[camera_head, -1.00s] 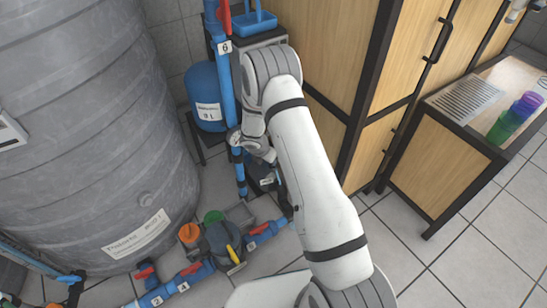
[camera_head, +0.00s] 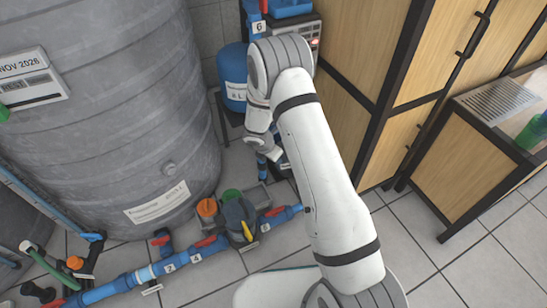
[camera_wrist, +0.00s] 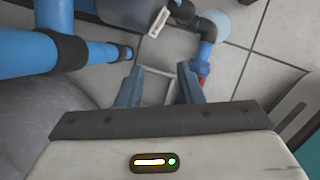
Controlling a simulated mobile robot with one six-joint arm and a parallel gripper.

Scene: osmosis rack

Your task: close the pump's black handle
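A dark grey pump (camera_head: 237,213) with a yellow part sits low on the floor pipe line beside the big grey tank in the head view. I cannot clearly make out a black handle on it. My gripper (camera_wrist: 158,76) is open and empty in the wrist view, with two blue-grey fingers apart over floor and a grey metal frame piece. In the wrist view a small red valve handle (camera_wrist: 203,68) lies just beyond the right finger.
The grey tank (camera_head: 110,130) fills the left. Blue pipes (camera_head: 200,255) with red handles run along the floor; thick blue pipes (camera_wrist: 60,50) are close left in the wrist view. A blue pressure vessel (camera_head: 233,75) stands behind. Wooden cabinets (camera_head: 350,95) stand right. Tiled floor is free at lower right.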

